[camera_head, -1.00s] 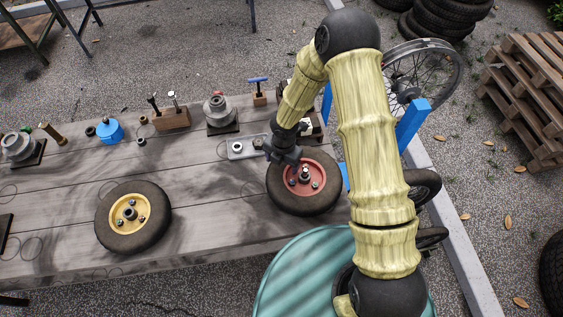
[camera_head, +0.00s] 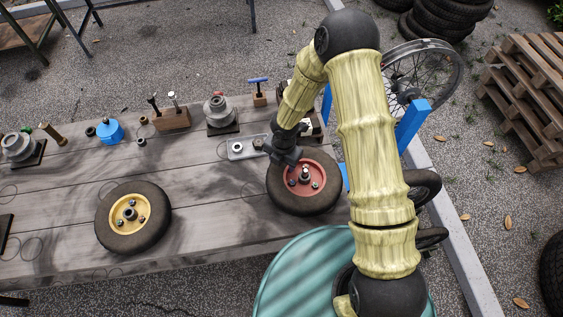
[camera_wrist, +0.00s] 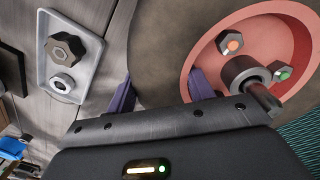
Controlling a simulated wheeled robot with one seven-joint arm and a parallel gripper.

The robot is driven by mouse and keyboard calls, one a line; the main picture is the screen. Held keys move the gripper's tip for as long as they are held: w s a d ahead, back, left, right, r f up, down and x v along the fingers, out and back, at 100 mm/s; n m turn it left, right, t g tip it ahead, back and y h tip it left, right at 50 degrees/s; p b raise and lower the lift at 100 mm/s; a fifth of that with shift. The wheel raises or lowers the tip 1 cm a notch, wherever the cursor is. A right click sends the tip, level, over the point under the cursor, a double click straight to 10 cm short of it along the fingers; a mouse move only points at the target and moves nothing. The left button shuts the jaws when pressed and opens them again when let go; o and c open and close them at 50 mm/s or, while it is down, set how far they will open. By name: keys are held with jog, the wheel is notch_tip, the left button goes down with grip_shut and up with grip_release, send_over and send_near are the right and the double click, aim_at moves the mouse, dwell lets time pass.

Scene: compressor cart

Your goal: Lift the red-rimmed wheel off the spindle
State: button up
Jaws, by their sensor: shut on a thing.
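The red-rimmed wheel (camera_head: 318,164) lies flat at the right end of the wooden bench, with a black tyre. Its red rim (camera_wrist: 204,62) fills the right of the wrist view. The spindle (camera_wrist: 262,97) stands through the hub, its end showing; coloured studs surround it. In the head view the spindle end (camera_head: 305,174) is at the wheel's middle. My gripper (camera_head: 288,162) is at the wheel's upper left edge. In the wrist view my gripper (camera_wrist: 160,92) has one finger outside the tyre and one inside the rim, shut on the wheel. The wheel's underside is hidden.
A small grey tray (camera_head: 233,154) with nuts lies left of my gripper. A yellow-rimmed wheel (camera_head: 146,217) lies further left. Blue posts (camera_head: 412,124) and a spoked wheel (camera_head: 447,73) stand to the right. A teal drum (camera_head: 290,272) is in front.

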jog(key=shift+r, duration=0.25)
jog(key=shift+r+p, duration=0.8)
jog(key=shift+p, duration=0.05)
jog(key=shift+r+p, duration=3.9)
jog(key=shift+r, duration=0.35)
